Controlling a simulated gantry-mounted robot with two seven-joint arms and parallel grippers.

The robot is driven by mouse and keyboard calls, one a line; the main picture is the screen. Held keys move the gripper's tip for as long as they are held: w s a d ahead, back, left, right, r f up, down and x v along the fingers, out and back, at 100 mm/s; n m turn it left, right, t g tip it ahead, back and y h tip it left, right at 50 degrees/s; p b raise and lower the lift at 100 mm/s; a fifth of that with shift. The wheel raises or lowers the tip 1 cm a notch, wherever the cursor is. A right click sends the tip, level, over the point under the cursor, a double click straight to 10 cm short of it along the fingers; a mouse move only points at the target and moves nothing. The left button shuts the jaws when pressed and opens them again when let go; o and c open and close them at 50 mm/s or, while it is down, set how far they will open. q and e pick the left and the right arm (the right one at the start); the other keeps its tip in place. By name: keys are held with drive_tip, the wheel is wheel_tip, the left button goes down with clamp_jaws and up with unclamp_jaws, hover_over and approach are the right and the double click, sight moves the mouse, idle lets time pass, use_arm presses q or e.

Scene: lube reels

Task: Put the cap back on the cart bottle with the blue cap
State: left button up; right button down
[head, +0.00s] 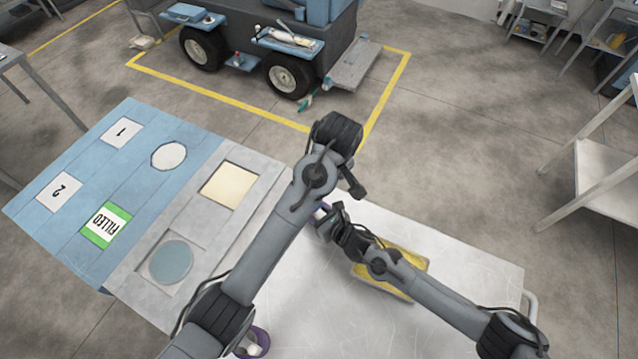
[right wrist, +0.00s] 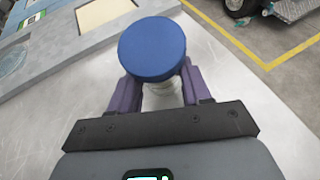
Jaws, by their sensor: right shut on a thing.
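My right gripper (head: 323,211) reaches in from the right over the white cart top (head: 470,265); its purple fingers also show in the right wrist view (right wrist: 160,92). They are shut on a pale, translucent thing (right wrist: 161,97), seemingly the bottle. The round blue cap (right wrist: 152,48) is directly above it in that view, overlapping its top. Whether the cap is seated or threaded cannot be seen. In the head view the cap and bottle are mostly hidden by my arms.
A yellow tray (head: 413,258) lies on the cart top beneath my right arm. A purple piece with something pale (head: 256,342) shows at the lower edge. A blue wheeled machine (head: 265,50) stands behind on the floor.

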idle(0.3)
drive_tip(key=shift+c, duration=2.2)
unclamp_jaws()
drive_tip(key=v, duration=1.1)
drive_tip(key=shift+w+f, duration=0.1)
